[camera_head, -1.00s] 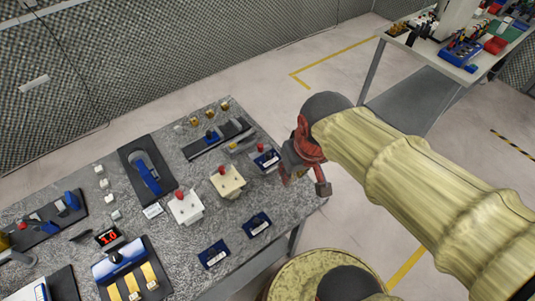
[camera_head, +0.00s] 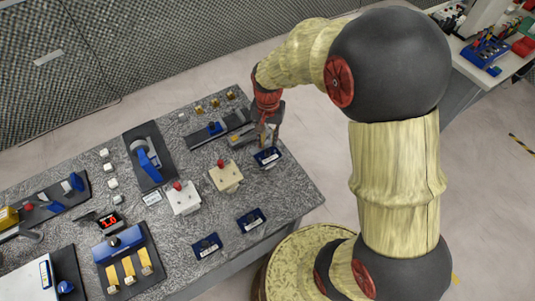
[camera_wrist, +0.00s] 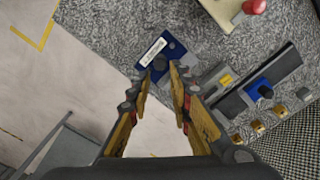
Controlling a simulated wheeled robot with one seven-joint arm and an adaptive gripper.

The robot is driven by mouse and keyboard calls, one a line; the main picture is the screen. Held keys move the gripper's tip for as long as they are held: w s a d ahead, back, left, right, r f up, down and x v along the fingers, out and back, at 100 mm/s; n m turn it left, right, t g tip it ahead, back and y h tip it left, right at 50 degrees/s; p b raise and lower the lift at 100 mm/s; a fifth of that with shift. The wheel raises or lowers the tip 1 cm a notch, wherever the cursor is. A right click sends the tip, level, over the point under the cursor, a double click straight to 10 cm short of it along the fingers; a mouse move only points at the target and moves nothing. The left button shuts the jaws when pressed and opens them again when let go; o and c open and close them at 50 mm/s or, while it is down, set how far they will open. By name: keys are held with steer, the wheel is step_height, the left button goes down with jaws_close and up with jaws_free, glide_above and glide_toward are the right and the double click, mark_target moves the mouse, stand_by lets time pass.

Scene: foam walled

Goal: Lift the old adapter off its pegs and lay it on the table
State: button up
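A blue block with a white label (camera_head: 268,157) sits near the table's right edge. It looks like the adapter, though I cannot be sure. It also shows in the wrist view (camera_wrist: 155,48), with a dark round knob at its lower end. My gripper (camera_wrist: 161,72) is open, its two fingertips apart on either side of that knob. Whether they touch it, and how high they are, I cannot tell. In the head view my gripper (camera_head: 268,134) points down just behind the block and partly hides that spot. Pegs under the block are not visible.
Two similar blue blocks (camera_head: 252,220) (camera_head: 207,246) lie nearer the front edge. A beige box with a red button (camera_head: 226,177) stands left, beside a white one (camera_head: 184,198). A dark rail with a blue slider (camera_head: 214,129) lies behind. Bare table (camera_head: 290,195) lies to the front right.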

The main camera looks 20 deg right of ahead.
mark_target(268, 150)
steer(key=shift+d+f, duration=0.1)
steer(key=shift+f, duration=1.05)
step_height(268, 150, down, 4)
steer(key=shift+f+b, duration=0.25)
steer(key=shift+b, duration=0.25)
steer(key=shift+a, duration=0.2)
steer(key=shift+c, duration=0.8)
steer(key=c, duration=0.4)
